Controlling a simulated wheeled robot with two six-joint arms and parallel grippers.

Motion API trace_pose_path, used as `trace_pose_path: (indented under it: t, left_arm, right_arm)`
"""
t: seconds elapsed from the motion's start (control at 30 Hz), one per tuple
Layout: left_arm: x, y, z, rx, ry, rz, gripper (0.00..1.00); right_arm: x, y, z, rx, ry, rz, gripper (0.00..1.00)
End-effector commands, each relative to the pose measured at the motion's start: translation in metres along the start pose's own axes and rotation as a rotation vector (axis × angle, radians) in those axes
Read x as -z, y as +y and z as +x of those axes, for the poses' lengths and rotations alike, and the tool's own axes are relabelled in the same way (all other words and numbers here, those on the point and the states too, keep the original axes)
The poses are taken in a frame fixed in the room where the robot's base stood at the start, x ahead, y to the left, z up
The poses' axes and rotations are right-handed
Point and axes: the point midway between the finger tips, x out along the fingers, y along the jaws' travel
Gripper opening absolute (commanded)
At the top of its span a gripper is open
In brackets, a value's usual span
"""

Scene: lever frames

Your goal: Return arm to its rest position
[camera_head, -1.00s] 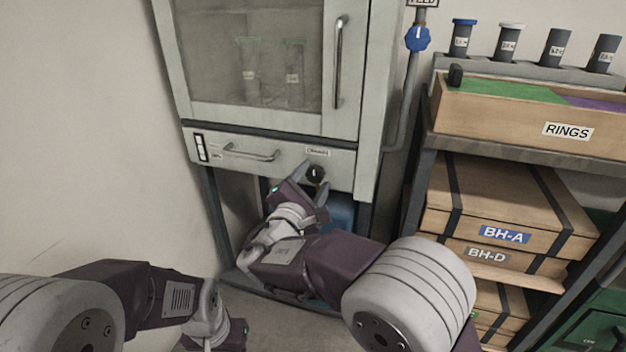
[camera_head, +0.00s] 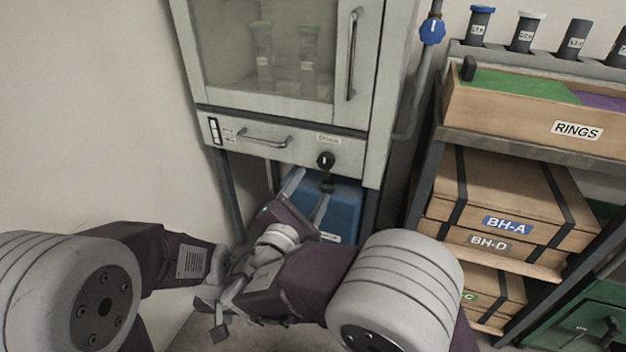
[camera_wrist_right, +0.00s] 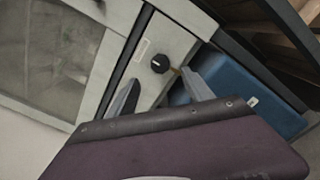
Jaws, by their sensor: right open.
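My right gripper (camera_head: 307,197) is open and empty, below and in front of the black round knob (camera_head: 326,160) on the cabinet's lower panel. The fingers stand apart from the knob. In the right wrist view the gripper (camera_wrist_right: 160,95) has its fingers spread, with the knob (camera_wrist_right: 160,64) beyond them and nothing between them. My left gripper (camera_head: 218,312) is low in the head view, beside my right forearm and partly hidden; its jaws cannot be made out.
The glass-fronted cabinet (camera_head: 215,112) stands ahead, with a blue container (camera_head: 343,202) beneath it. At right, a shelf holds a wooden RINGS tray (camera_head: 500,108) and strapped boxes (camera_head: 470,185). A blank wall (camera_head: 90,120) is at left.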

Motion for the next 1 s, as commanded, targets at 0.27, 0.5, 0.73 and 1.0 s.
trace_pose_path:
  t: [0.27,0.5,0.73,1.0]
  left_arm:
    - [0.0,0.0,0.001,0.0,0.0,0.0,0.36]
    - [0.003,0.001,-0.025,0.0,0.0,0.0,0.36]
    - [0.007,0.001,-0.069,0.0,0.0,0.0,0.36]
    - [0.011,0.002,-0.105,0.0,0.0,0.0,0.36]
  right_arm:
    - [0.0,-0.001,0.001,0.001,0.0,0.0,0.6]
    - [-0.047,-0.102,0.029,0.42,-0.004,0.051,0.6]
    - [-0.099,-0.262,-0.049,1.272,-0.058,0.552,0.6]
    - [-0.098,-0.262,-0.102,1.675,-0.321,1.463,0.6]
